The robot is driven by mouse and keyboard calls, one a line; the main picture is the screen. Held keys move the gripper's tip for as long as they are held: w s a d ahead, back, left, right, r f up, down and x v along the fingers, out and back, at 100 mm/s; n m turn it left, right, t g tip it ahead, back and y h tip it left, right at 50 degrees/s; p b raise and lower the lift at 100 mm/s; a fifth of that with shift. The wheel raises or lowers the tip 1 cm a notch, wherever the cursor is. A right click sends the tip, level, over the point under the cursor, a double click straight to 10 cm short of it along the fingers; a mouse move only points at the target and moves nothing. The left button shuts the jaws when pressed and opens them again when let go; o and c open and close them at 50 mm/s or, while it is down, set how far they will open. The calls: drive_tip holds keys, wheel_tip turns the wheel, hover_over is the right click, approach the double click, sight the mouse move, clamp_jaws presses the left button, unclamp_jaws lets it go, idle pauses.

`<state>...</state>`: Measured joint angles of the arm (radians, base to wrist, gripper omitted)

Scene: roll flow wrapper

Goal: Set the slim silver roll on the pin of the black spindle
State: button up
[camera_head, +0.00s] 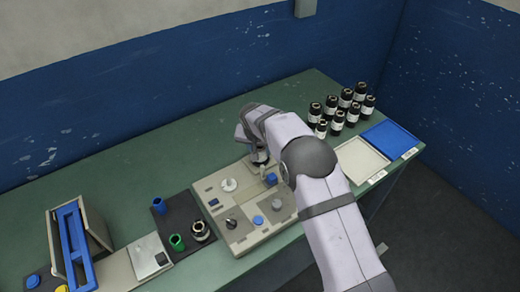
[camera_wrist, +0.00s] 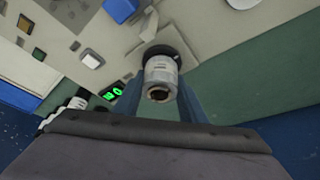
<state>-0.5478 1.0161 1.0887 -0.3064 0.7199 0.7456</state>
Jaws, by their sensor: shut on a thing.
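The slim silver roll (camera_wrist: 161,72) is between the two fingers of my gripper (camera_wrist: 160,92) in the wrist view, its open end with a brown core facing the camera. A round black base (camera_wrist: 178,45), which looks like the black spindle, shows just beyond the roll's far end. The roll hides its middle, so I cannot see the pin or tell whether the roll is on it. In the head view my gripper (camera_head: 258,156) is over the back of the beige machine plate (camera_head: 211,193), and my arm hides most of the roll.
Several dark bottles (camera_head: 338,118) and a blue tray (camera_head: 390,138) stand right. A blue frame (camera_head: 73,245) stands left. The green bench behind is clear.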

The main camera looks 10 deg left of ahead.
drive_tip(key=shift+f, duration=0.15)
idle(0.3)
drive_tip(key=o, duration=1.7)
drive_tip(key=shift+c, duration=0.2)
drive_tip(key=shift+r+p, duration=2.05)
drive_tip(key=shift+r, duration=2)
